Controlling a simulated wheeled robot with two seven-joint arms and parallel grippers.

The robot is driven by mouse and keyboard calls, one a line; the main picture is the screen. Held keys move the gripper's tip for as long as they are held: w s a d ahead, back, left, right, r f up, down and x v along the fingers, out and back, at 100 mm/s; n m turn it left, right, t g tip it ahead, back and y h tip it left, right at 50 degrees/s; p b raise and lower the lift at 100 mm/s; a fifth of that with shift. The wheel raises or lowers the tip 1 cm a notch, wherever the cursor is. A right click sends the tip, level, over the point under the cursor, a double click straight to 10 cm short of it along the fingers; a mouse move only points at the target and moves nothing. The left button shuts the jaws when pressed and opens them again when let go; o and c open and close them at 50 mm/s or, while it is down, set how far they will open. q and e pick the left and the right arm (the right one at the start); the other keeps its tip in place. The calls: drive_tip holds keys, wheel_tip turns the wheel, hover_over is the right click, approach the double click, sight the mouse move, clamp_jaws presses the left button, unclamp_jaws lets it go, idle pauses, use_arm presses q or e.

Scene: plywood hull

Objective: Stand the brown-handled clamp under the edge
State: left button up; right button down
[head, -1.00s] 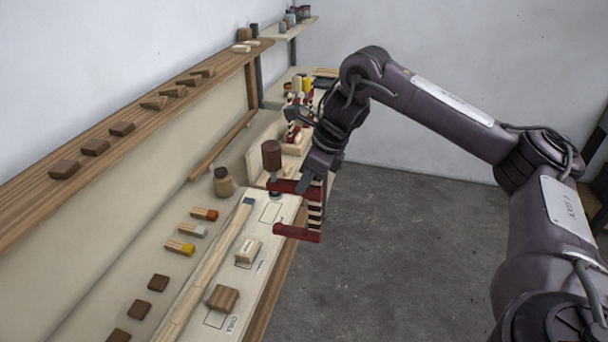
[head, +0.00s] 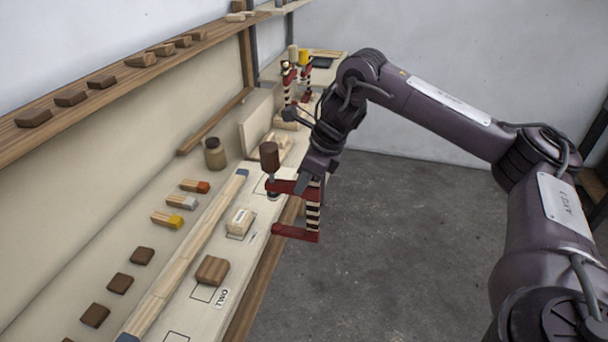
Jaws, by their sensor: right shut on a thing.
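The upper red jaw overlaps the pale bench board (head: 190,316) in the picture. The lower red jaw shows in front of the bench's wooden front edge (head: 256,308). I cannot tell whether the clamp touches the bench. My left gripper is not in view.
A brown block (head: 212,270) and a pale block (head: 239,222) sit on the board. A long wooden strip (head: 188,252), a jar (head: 215,154) and several small blocks lie behind. Other striped clamps (head: 289,82) stand at the far end. Open floor (head: 400,260) lies right.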

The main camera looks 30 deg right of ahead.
sight(303, 196)
wheel_tip(303, 196, down, 7)
drive_tip(key=b, duration=0.4)
drive_tip(key=shift+w+a+r+p, duration=0.1)
drive_tip(key=shift+w+a+p, duration=0.25)
idle(0.5)
drive_tip(key=shift+p, duration=0.3)
idle(0.5)
drive_tip(key=shift+w+a, duration=0.1)
drive_tip(key=shift+w+a+p, duration=0.55)
drive_tip(key=shift+w+a, duration=0.75)
drive_tip(key=shift+w, duration=0.25)
drive_tip(key=shift+w+a, duration=0.1)
